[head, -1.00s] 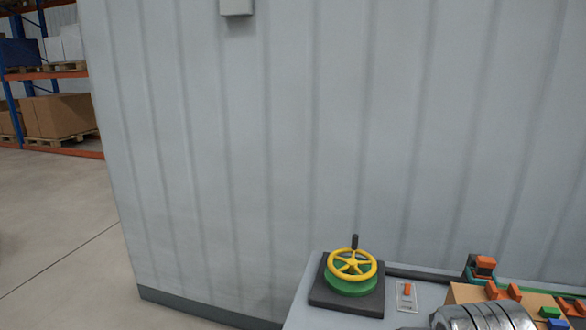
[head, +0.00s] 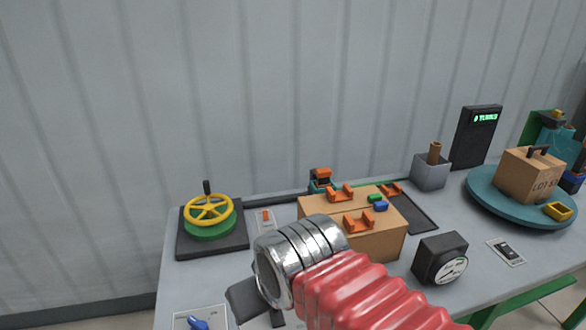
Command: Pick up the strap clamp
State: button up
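Several small parts lie on and behind a cardboard box (head: 380,245) on the bench in the head view. Orange saddle-shaped pieces (head: 359,221) sit on its top, with a small green block (head: 375,198) and a blue block (head: 381,206). An orange and dark teal device (head: 322,180) stands just behind the box. I cannot tell which of these is the strap clamp. My arm, with red bellows and a metal cuff, crosses in front of the box and hides its left front. Part of my gripper (head: 245,299) seems to show as dark shapes below the cuff; its fingertips are not clear.
A yellow handwheel (head: 209,210) is at the bench's left. A gauge (head: 440,260) stands right of the box. A ribbed wall rises behind.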

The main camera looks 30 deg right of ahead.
aim_at(324, 175)
jog(key=z, duration=0.55)
jog(key=k, duration=1.35)
jog(key=z, duration=0.9)
jog(key=i, duration=1.35)
jog(key=u, duration=0.6)
jog(key=i, duration=0.45)
jog(key=u, duration=0.3)
